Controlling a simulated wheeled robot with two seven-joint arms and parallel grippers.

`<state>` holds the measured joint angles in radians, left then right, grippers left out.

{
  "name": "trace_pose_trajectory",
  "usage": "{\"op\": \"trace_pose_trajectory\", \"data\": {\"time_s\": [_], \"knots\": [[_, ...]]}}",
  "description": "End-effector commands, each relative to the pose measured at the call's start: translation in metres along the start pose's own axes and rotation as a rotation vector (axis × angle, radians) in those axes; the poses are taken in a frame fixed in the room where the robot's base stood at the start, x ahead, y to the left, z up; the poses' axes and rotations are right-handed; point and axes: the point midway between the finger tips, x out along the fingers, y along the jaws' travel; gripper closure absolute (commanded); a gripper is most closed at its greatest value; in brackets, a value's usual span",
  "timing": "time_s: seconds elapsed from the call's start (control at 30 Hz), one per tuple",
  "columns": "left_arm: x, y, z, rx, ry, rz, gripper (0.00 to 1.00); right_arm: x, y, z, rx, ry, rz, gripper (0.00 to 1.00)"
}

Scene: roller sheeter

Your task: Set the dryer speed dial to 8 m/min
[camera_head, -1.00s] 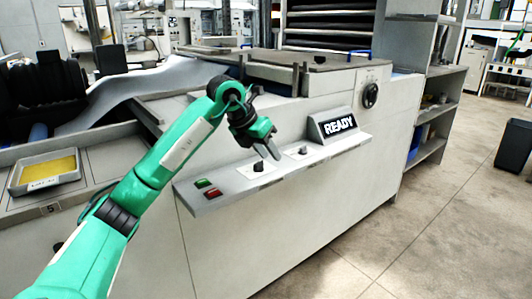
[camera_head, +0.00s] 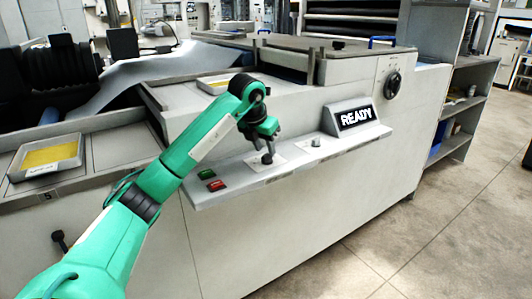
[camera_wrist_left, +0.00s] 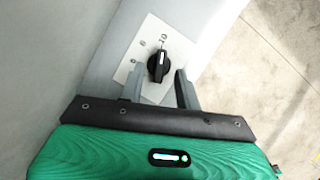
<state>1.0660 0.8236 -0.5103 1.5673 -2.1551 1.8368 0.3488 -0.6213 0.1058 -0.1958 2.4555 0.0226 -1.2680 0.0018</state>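A black dial (camera_wrist_left: 158,66) with a white pointer line sits on a white scale plate (camera_wrist_left: 128,68) in the left wrist view. Its pointer is toward the 10 mark; smaller marks to the left are hard to read. My left gripper (camera_wrist_left: 159,74) is open, with one finger on each side of the dial; I cannot tell whether either touches it. In the head view, my left gripper (camera_head: 266,152) points down at the left dial on the sloping ledge and partly hides it. A second dial (camera_head: 315,142) is to its right. My right gripper is not in view.
A READY display (camera_head: 355,117) stands on the ledge right of the dials. Green (camera_head: 207,174) and red (camera_head: 216,185) buttons are at its left end. A round black knob (camera_head: 392,84) is on the upper panel. A tray with yellow content (camera_head: 47,157) lies left.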

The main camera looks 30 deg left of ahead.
Motion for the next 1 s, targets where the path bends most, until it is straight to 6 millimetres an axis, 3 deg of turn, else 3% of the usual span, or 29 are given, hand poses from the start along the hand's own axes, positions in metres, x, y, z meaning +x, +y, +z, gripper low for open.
{"op": "trace_pose_trajectory", "data": {"time_s": [0.2,0.5,0.53,0.7,1.0], "knots": [[0.021,0.000,0.000,0.000,0.000,-0.001,0.66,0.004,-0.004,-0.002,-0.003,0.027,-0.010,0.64],[0.023,0.000,0.000,0.000,-0.001,0.000,0.66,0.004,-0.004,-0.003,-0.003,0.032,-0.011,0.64],[0.023,0.000,0.000,0.000,0.000,0.000,0.68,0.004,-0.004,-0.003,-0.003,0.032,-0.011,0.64],[0.023,0.000,0.000,0.001,-0.001,0.000,1.00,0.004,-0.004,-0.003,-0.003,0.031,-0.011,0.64],[0.022,0.000,0.001,-0.015,-0.001,0.007,1.00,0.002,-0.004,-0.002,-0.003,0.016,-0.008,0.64]]}}
